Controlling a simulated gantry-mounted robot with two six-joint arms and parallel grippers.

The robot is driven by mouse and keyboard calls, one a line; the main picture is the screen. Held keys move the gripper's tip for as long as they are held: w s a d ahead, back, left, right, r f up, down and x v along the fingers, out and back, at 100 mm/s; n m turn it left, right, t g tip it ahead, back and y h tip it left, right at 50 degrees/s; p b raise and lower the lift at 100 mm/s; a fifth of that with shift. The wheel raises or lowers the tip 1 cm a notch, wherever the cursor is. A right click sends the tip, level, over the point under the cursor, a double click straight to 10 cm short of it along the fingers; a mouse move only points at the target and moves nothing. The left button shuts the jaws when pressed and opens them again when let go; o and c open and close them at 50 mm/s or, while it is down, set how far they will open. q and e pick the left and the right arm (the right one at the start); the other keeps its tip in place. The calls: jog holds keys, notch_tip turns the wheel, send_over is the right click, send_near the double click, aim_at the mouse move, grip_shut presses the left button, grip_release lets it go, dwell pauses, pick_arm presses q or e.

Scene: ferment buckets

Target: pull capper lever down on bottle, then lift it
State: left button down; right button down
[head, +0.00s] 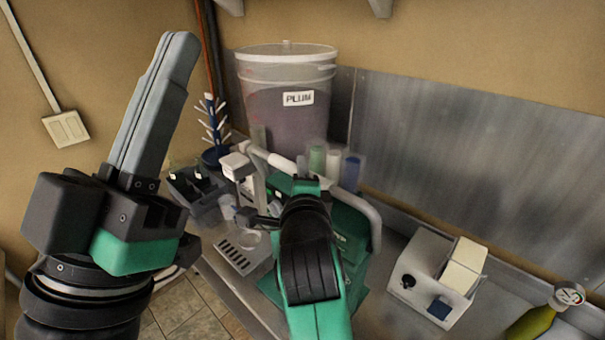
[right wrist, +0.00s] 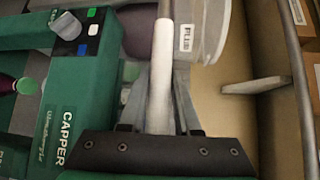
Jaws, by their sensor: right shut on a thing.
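The green capper (head: 345,235) stands on the bench, its CAPPER label (right wrist: 65,140) showing in the right wrist view. Its lever is a grey bar with a white sleeve (head: 283,163). My right gripper (head: 307,182) is at the lever; its fingertips are hidden by my wrist in the head view. In the right wrist view it is shut on the lever, with the white sleeve (right wrist: 161,75) between the fingers. A dark bottle with a green top (right wrist: 15,86) shows at the left edge there. My left gripper (head: 180,50) is raised, pointing up, away from the capper; its finger gap is unclear.
A large bucket labelled PLUM (head: 290,125) stands behind the capper. A drip-tray stand (head: 242,250) and a dark bottle rack (head: 195,190) are to the left.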

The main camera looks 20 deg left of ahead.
jog(key=shift+w+d+r, duration=0.1)
jog(key=shift+w+r, duration=0.05)
jog(key=shift+w, duration=0.05)
dwell(0.3)
jog(key=c, duration=0.6)
grip_release()
jog(key=shift+s, duration=0.1)
